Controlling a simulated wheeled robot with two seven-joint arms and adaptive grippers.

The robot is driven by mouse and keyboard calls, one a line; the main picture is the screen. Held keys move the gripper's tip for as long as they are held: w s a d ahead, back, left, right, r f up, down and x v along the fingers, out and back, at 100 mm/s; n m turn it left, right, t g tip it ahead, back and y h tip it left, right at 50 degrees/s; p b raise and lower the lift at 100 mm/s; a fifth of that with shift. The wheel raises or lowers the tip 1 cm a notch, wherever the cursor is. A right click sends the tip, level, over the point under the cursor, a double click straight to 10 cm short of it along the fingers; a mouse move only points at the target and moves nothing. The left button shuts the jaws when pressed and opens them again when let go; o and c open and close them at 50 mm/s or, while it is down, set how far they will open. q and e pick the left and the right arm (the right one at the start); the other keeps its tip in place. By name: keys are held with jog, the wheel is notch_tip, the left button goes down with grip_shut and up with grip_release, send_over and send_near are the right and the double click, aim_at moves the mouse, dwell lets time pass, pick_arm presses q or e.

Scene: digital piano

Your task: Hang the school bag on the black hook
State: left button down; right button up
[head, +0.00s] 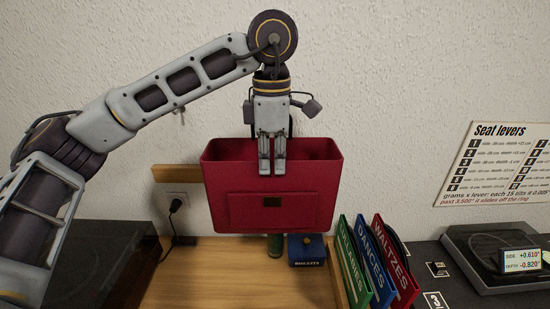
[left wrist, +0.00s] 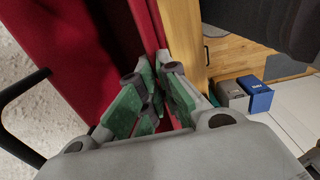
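The school bag (head: 310,205) is a red, open-topped bag, upright against the back wall above the wooden table top. My left gripper (head: 272,163) points down at its front rim. In the left wrist view my left gripper (left wrist: 158,75) has its fingers on either side of the bag's thin red front panel, shut on it. The rest of the bag (left wrist: 75,45) fills the upper left there. A black handle (left wrist: 20,90) arches beside the wall; in the head view it is mostly behind my gripper. I cannot make out the black hook, nor whether the handle hangs on anything. My right gripper is out of view.
A wooden wall rail (head: 177,173) runs behind the bag. A dark device (head: 490,255) stands right. The table's middle front is clear.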

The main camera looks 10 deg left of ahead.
aim_at(272, 145)
pick_arm(q)
jog(key=shift+s+a+r, duration=0.1)
jog(key=shift+s+a, duration=0.05)
dwell(0.6)
jog(key=shift+w+a+f+p, duration=0.1)
jog(key=shift+w+a+p, duration=0.1)
jog(key=shift+w, duration=0.95)
jog(key=shift+w+a+f+p, duration=0.1)
jog(key=shift+w+a+p, duration=0.15)
jog(key=shift+w, duration=0.85)
jog(key=shift+w+a+f+p, duration=0.1)
jog(key=shift+w+a+p, duration=0.1)
jog(key=shift+w, duration=0.95)
jog(key=shift+w+a+p, duration=0.2)
jog(key=shift+w+p, duration=0.25)
jog(key=shift+w, duration=0.65)
jog(key=shift+w+a+p, duration=0.2)
jog(key=shift+w+p, duration=0.25)
jog(key=shift+w, duration=0.65)
jog(key=shift+f+b, duration=0.45)
jog(key=shift+f, duration=0.45)
